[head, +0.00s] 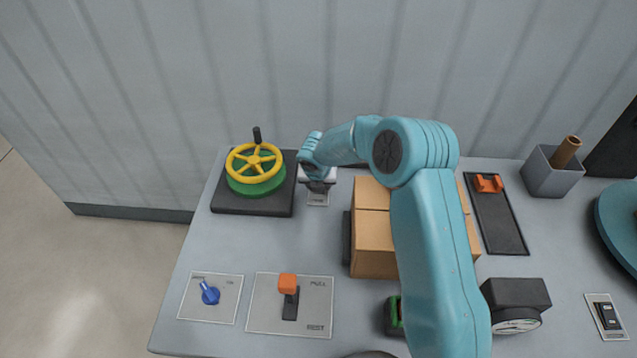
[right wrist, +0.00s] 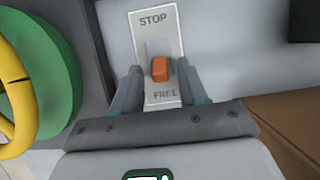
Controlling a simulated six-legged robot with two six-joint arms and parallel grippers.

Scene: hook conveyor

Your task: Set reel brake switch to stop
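The reel brake switch is a pale plate (right wrist: 138,28) with STOP printed at the top and FREE at the bottom in the right wrist view. Its orange lever (right wrist: 159,69) sits below the plate's middle, on the FREE side. In the head view part of the plate (head: 318,199) shows under my right gripper (head: 318,184). In the wrist view my right gripper (right wrist: 159,70) is open, one finger on each side of the lever, with a gap visible on both sides. I cannot tell how high the fingertips are above the plate. My left gripper is not in view.
A yellow handwheel (head: 254,162) on a green hub stands left of the switch. Cardboard boxes (head: 373,238) stand to the right, partly behind my arm. A blue knob (head: 210,293) and an orange-topped PULL/REST lever (head: 288,284) are at the front left.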

